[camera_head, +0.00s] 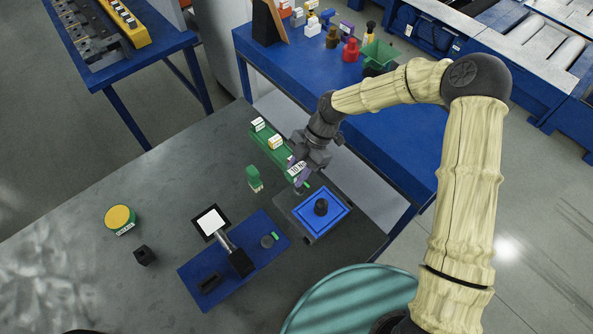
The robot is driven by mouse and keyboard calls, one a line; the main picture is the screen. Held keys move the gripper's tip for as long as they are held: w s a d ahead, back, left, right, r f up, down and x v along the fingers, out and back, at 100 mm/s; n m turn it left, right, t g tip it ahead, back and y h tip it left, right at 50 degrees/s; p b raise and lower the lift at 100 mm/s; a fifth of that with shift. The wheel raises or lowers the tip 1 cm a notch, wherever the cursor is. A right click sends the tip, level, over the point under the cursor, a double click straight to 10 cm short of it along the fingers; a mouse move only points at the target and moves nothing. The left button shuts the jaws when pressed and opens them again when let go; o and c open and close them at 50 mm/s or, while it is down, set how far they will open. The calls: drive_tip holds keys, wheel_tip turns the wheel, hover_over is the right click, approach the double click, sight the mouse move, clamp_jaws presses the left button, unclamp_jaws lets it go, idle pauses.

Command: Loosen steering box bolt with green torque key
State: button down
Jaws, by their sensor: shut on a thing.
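My gripper (301,172) is shut on a small purple thing (302,181), partly hidden by the fingers. It is above the right end of the green rack (265,150), near the back-left corner of a blue plate. A green block-shaped piece with a pale label (254,177) stands apart on the table, left of my gripper; I cannot tell whether it is the green torque key. A black round knob (321,207) stands on the blue plate (335,217). I cannot tell which part is the steering box bolt.
A yellow-topped round thing (120,218) and a black block (145,256) lie to the left on the grey table (60,215). A blue bench (300,75) with coloured items stands behind.

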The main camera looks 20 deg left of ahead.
drive_tip(key=shift+f+b, duration=0.45)
drive_tip(key=shift+f, duration=0.35)
drive_tip(key=shift+r, duration=0.2)
drive_tip(key=shift+r+p, duration=0.4)
drive_tip(key=shift+r, duration=0.05)
drive_tip(key=shift+w, duration=0.3)
idle(0.6)
drive_tip(key=shift+s+f, duration=0.1)
drive_tip(key=shift+s, duration=0.1)
drive_tip(key=shift+f+b, duration=0.35)
drive_tip(key=shift+w+f+b, duration=0.1)
drive_tip(key=shift+f+b, duration=0.25)
drive_tip(key=shift+f, duration=0.15)
idle(0.4)
